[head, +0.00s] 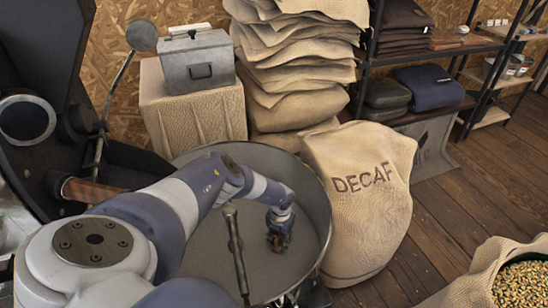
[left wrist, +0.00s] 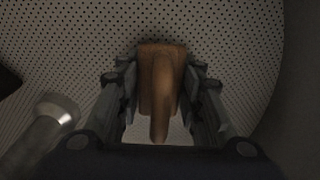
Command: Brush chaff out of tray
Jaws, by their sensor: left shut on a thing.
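The tray (head: 205,250) is a wide round grey pan in the head view, with a high rim. Its perforated floor (left wrist: 235,50) fills the left wrist view. My left gripper (head: 279,228) reaches down into the tray, right of its middle. It is shut on a brown wooden brush (left wrist: 160,85), whose handle lies between the fingers. The brush's lower end is dark and small in the head view, so I cannot tell whether it touches the floor. I cannot make out any chaff. My right gripper is not in view.
A metal stirring arm (head: 236,250) stands in the tray, left of the gripper; a metal rod (left wrist: 45,130) shows close by in the left wrist view. The tray wall curves at right. A DECAF sack (head: 360,220) stands beside the rim. An open bean sack (head: 475,275) is at lower right.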

